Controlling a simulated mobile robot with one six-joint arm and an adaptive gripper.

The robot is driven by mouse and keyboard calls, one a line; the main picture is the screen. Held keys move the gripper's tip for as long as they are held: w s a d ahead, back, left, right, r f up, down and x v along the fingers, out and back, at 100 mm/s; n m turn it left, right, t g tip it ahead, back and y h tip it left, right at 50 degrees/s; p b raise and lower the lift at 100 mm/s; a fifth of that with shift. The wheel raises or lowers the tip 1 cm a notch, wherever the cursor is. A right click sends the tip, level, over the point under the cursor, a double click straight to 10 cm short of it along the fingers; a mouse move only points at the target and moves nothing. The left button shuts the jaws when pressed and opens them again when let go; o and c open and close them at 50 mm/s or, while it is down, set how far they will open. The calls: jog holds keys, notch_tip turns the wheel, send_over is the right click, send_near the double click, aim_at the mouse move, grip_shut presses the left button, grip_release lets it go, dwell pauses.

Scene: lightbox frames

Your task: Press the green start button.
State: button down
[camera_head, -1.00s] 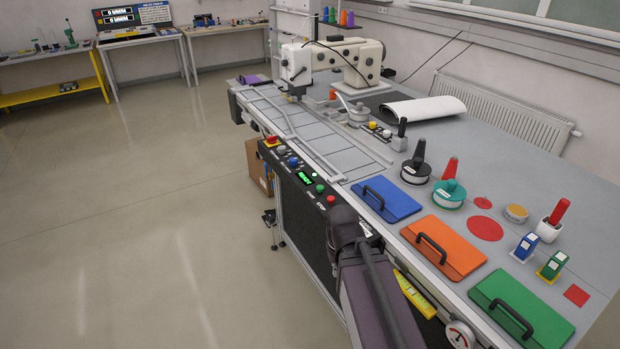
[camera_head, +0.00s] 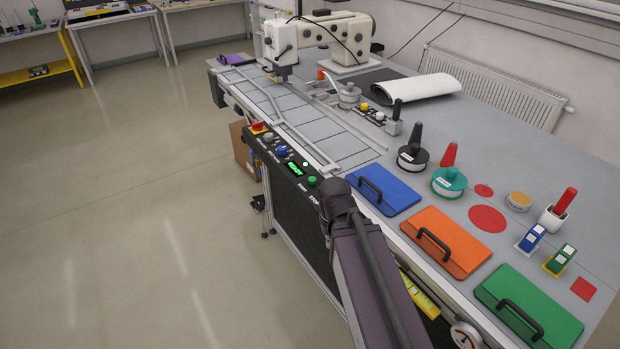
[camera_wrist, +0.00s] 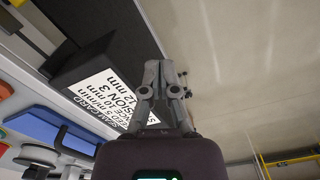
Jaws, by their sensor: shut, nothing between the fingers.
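The green button (camera_head: 312,181) is on the black control panel (camera_head: 288,163) along the table's front edge in the head view, right beside my arm. A green lit display (camera_head: 294,169) is just left of it. My gripper (camera_wrist: 160,70) shows in the wrist view with its fingers together and nothing between them. In the head view my arm's dark end covers the panel's right end, and the fingers are hidden. The green button cannot be made out in the wrist view, so the gap between it and the fingertips cannot be told.
A red stop button (camera_head: 257,128) and a blue button (camera_head: 281,151) are on the same panel. A printed card (camera_wrist: 110,98) is left of the fingers in the wrist view. Blue (camera_head: 384,190), orange (camera_head: 446,241) and green (camera_head: 528,310) boards lie on the table.

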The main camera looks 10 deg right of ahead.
aim_at(312, 179)
jog(key=shift+w, duration=0.1)
jog(key=w+r+h, duration=0.1)
jog(key=w, duration=0.4)
jog(key=w+d+r+m+t+h+p, duration=0.1)
jog(key=w, duration=0.4)
jog(key=w+d+r+t+h+p, duration=0.1)
jog(key=w+r+h, duration=0.1)
jog(key=w, duration=0.4)
jog(key=shift+m, duration=0.3)
jog(key=w+r+t+h+p, duration=0.1)
jog(key=w+r, duration=0.1)
jog(key=w, duration=0.4)
jog(key=w+a+r+t+h+p, duration=0.1)
jog(key=w+r+t+h, duration=0.1)
jog(key=w, duration=0.5)
jog(key=shift+w+a+r+m+h, duration=0.3)
jog(key=shift+r, duration=0.45)
jog(key=shift+f, duration=0.1)
notch_tip(312, 179, down, 9)
jog(key=b, duration=0.9)
jog(key=shift+r, duration=0.2)
jog(key=shift+f+b, duration=0.9)
jog(key=shift+r, duration=0.2)
dwell(0.4)
jog(key=shift+r+p, duration=0.7)
jog(key=shift+p, duration=0.25)
